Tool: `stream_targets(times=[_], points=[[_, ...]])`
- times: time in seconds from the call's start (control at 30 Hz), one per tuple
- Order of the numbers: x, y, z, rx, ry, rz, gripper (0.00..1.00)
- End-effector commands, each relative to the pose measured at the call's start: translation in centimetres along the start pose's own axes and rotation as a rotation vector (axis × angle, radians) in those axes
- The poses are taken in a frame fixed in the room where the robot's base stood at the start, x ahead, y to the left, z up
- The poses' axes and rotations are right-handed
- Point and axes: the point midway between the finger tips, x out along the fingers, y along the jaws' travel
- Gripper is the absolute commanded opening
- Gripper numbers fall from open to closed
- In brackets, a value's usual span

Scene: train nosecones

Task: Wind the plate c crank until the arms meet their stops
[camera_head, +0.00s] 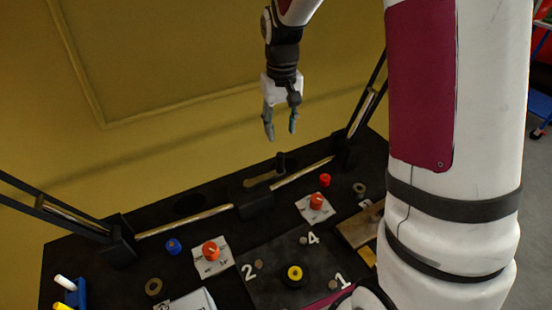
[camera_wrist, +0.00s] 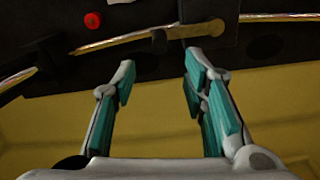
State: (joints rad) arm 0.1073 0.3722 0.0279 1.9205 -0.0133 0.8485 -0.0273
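My gripper (camera_head: 281,134) hangs open and empty above the back edge of the black table (camera_head: 215,288). Its teal-padded fingers stand apart in the wrist view (camera_wrist: 160,85), with nothing between them. Below it in the head view, a short black upright post (camera_head: 280,161) stands by a brass-coloured slotted piece (camera_head: 262,181); I cannot tell whether this is the crank. Two orange knobs sit on white plates, one at left (camera_head: 211,251) and one at right (camera_head: 317,201). Their small lettering is unreadable, so I cannot tell which is plate c. Black arms with metal rods rise at left (camera_head: 45,207) and right (camera_head: 366,108).
A yellow-and-black knob (camera_head: 294,273) sits among the numbers 1, 2 and 4. A blue knob (camera_head: 173,247), a red knob (camera_head: 325,180) and brass rings lie on the table. A yellow wall (camera_head: 190,60) stands behind. My arm hides the right side.

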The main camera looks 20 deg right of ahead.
Motion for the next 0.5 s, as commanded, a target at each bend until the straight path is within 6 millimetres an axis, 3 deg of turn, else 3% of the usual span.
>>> stream_targets(times=[0.5], points=[[9.2, 0.0, 0.2, 0.0, -0.005, 0.0, 0.4]])
